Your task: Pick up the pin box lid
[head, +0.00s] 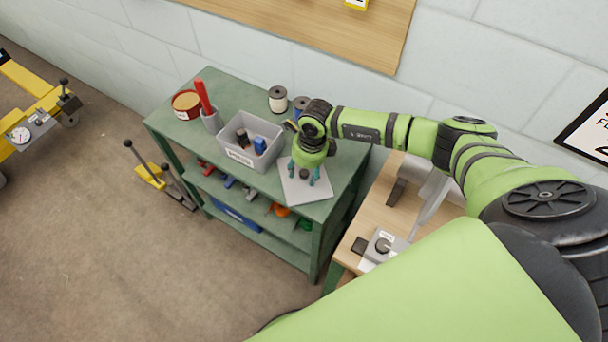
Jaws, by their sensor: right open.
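A flat, light grey square plate with a dark knob, which looks like the pin box lid (297,194), lies at the right front corner of the green shelf unit's top. My right gripper (304,174) is directly above it, pointing down, with its teal fingertips apart on either side of the dark knob. Whether the fingertips touch the knob or the plate, I cannot tell. The gripper body hides the back part of the plate. What lies under the plate is hidden. My left gripper is not in view.
A grey bin (229,149) with small items stands left of the plate on the green shelf unit (240,97). A red tin (186,104), a cup with a red stick (210,119) and a thread spool (278,99) stand behind. A wooden table (378,212) adjoins at right.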

